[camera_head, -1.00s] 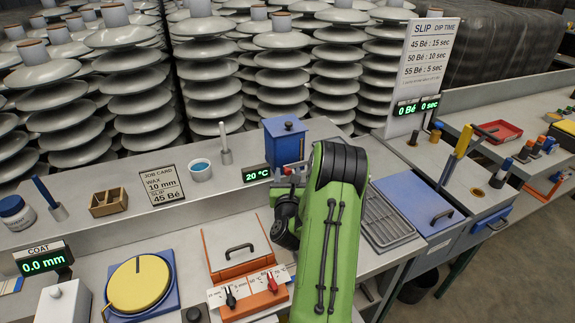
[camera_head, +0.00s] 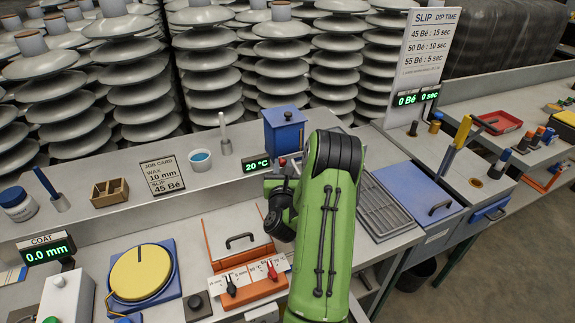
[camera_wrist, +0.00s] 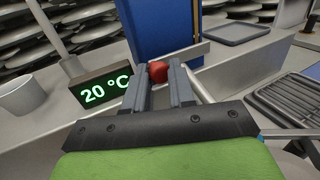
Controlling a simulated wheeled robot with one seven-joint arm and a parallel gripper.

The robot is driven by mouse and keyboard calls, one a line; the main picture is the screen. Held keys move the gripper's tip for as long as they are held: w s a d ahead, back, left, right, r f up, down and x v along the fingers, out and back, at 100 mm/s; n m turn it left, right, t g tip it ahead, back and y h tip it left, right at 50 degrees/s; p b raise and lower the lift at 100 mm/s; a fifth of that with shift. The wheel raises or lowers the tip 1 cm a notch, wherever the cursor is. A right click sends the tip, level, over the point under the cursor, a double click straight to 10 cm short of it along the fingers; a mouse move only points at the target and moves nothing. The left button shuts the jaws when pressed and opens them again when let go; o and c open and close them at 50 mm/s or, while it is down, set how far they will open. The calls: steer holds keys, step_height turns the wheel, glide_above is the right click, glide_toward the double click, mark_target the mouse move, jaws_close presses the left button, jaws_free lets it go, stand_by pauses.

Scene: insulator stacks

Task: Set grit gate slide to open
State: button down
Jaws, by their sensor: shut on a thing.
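A blue box (camera_head: 285,130) with a lid knob stands on the back shelf; I take it to be the grit hopper. In the wrist view its blue front (camera_wrist: 160,30) rises behind a small red knob (camera_wrist: 158,71) and a grey metal strip (camera_wrist: 190,52). My gripper (camera_wrist: 159,88) is shut on the red knob, which sits between the fingertips just in front of the box. In the head view my green arm hides most of the gripper and the slide. Which way the slide is set cannot be told.
A 20 °C display (camera_head: 257,165) stands left of the box. A white cup (camera_head: 200,160) and job card (camera_head: 162,175) are further left. A drain rack (camera_head: 385,207) and blue lid (camera_head: 415,192) lie to the right.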

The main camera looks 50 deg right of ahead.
steer(key=shift+w+a+p, duration=0.35)
steer(key=shift+w+a, duration=0.3)
steer(key=shift+a, duration=0.35)
steer(key=c, duration=1)
jaws_free()
steer(key=shift+a, duration=0.15)
steer(key=shift+o, duration=0.2)
